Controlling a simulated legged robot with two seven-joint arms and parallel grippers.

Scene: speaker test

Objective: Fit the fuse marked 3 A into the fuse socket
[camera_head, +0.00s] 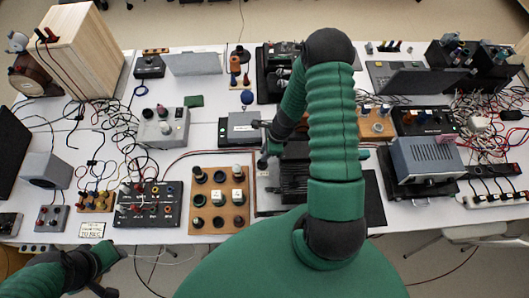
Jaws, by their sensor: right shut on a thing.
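My right arm, green with dark joints, reaches up over the middle of the table. Its gripper (264,142) is above the table's centre, left of the forearm. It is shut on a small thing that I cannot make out. My left gripper (112,272) is low at the left, off the table's front edge; its jaws are too unclear to judge. A wooden board (244,219) with several dark round holders and white blocks lies left of my right arm. I cannot tell whether it bears the fuse socket. No 3 A marking is readable, and I cannot pick out the fuse.
A black panel with sockets (150,212) stands left of the board. A grey box with a dial (163,127) is behind it. A grey power unit (426,158) stands at the right. Loose wires spread at left and right.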

